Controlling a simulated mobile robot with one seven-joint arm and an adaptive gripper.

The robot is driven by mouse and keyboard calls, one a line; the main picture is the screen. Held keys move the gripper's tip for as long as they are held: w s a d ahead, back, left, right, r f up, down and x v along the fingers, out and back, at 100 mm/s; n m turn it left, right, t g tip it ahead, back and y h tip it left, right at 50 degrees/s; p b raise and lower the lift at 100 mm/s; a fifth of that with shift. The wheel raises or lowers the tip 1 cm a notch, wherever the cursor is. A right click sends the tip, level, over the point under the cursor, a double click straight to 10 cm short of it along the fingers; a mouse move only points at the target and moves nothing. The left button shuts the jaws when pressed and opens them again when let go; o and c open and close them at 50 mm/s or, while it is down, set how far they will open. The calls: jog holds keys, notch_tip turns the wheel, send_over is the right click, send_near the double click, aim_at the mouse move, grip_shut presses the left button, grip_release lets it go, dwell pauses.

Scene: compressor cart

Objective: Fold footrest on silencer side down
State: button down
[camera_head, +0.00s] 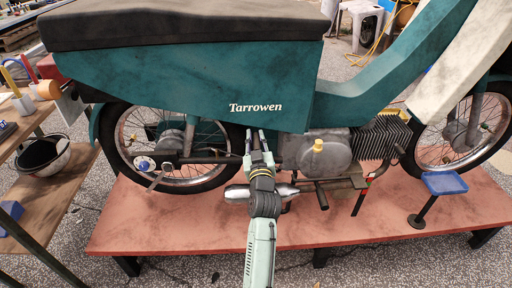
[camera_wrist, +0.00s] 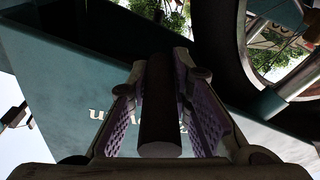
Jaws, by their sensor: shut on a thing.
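The green moped, lettered "Tarrowen" (camera_head: 255,107), stands side-on on a low red platform. The silver silencer (camera_head: 236,193) lies low along its side, partly behind my arm. My gripper (camera_head: 255,134) reaches up in front of the bike, just below the lettering. In the wrist view my gripper (camera_wrist: 155,75) has its purple-padded fingers on either side of a dark round peg, the footrest (camera_wrist: 160,118), and is shut on it. The footrest points along the fingers, its rounded end towards the camera. Its hinge is hidden, and the head view barely shows the footrest behind the fingers.
The engine (camera_head: 318,152) with its yellow cap is just right of my gripper. The rear wheel (camera_head: 135,150) and a pedal are to the left. A blue-topped stand (camera_head: 444,184) is on the platform (camera_head: 370,218) at right.

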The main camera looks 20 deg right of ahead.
jog(key=f+t+b, duration=0.1)
jog(key=b, duration=0.3)
jog(key=shift+r, duration=0.4)
jog(key=c, duration=1.4)
grip_release()
jog(key=shift+c, duration=0.2)
jog(key=p, duration=0.3)
jog(key=shift+r+g+p, duration=0.3)
jog(key=shift+r+p, duration=0.1)
jog(key=p, duration=0.4)
jog(key=shift+r+g, duration=0.15)
jog(key=shift+g, duration=0.25)
